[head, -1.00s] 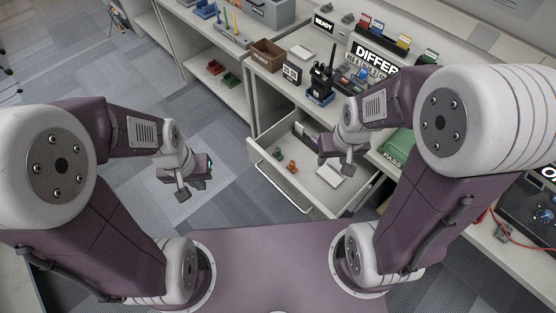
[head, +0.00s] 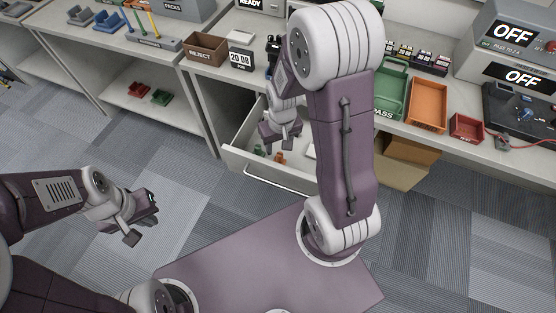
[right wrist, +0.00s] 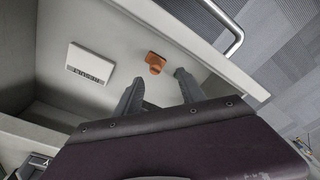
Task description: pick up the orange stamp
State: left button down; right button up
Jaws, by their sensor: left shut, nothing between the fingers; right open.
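The orange stamp (head: 279,158) lies in the open drawer (head: 292,178), just below my right gripper in the head view. In the right wrist view the orange stamp (right wrist: 155,61) shows whole on the pale drawer floor, a little beyond my fingertips and roughly centred between them. My right gripper (right wrist: 159,86) is open and empty, with its two grey fingers apart over the drawer; it also shows in the head view (head: 284,142). My left gripper (head: 141,217) is shut and empty over the floor at the left, away from the drawer.
A green stamp (head: 259,150) sits left of the orange one in the drawer. A white block with dark markings (right wrist: 90,62) lies on the drawer floor. The drawer's handle (right wrist: 236,40) and front wall are close to my right fingers. A REJECT box (head: 207,48) stands on the counter above.

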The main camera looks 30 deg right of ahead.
aim_at(280, 154)
notch_tip(280, 154, down, 3)
jog(key=shift+w+f+b, duration=0.1)
jog(key=shift+w+b, duration=0.05)
jog(key=shift+b, duration=0.3)
jog(key=shift+d, duration=0.15)
jog(key=f, duration=0.1)
jog(key=f+b, duration=0.1)
jog(key=f, duration=0.2)
jog(key=shift+w+d+b, duration=0.2)
jog(key=shift+d+b, duration=0.15)
jog(key=shift+w+f, duration=0.15)
jog(key=shift+f, duration=0.4)
jog(key=shift+r, duration=0.1)
grip_shut()
